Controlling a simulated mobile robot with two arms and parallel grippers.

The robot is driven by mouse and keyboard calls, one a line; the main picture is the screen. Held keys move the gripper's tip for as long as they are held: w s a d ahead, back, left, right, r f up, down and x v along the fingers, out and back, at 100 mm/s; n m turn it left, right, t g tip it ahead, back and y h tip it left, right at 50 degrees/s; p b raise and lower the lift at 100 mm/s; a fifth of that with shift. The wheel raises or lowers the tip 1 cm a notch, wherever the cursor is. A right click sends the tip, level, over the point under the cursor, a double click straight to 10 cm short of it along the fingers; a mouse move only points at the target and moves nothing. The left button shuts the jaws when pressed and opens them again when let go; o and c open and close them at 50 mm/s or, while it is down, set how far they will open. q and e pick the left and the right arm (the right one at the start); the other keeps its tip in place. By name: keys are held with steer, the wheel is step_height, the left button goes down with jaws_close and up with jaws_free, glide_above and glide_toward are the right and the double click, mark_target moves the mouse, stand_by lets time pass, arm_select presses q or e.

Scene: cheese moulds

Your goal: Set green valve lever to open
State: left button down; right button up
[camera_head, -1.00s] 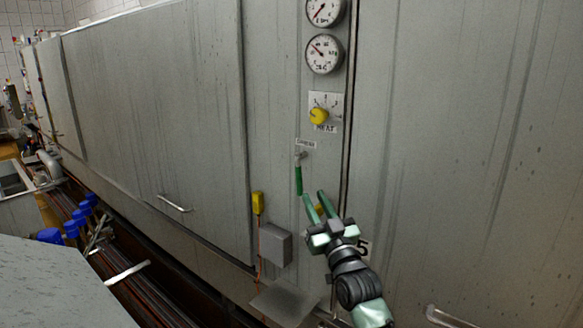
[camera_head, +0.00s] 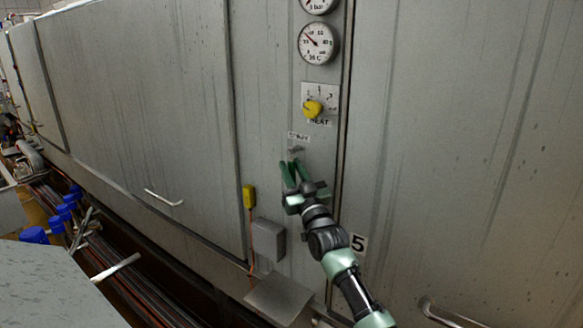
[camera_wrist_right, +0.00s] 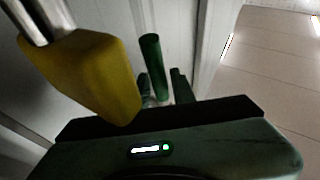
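The green valve lever's metal pivot (camera_head: 295,150) shows on the panel below the yellow heat knob (camera_head: 312,108), under a small label. In the head view, my right gripper (camera_head: 291,164) is just below this pivot, its green fingers apart, and they largely hide the lever. In the right wrist view, the green lever (camera_wrist_right: 152,62) is a straight rod in front of the gripper, seemingly in line with the gap between the dark fingers (camera_wrist_right: 164,90). I cannot tell whether it touches a finger. My left gripper is not in view.
In the right wrist view, a large yellow handle (camera_wrist_right: 90,75) on a metal shaft is very close to the right gripper. Two gauges (camera_head: 318,43) sit above the heat knob. A grey box (camera_head: 269,240) and a small shelf (camera_head: 279,298) are below left.

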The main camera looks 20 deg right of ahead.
steer(key=shift+s, duration=0.1)
jaws_close()
stand_by(1.3)
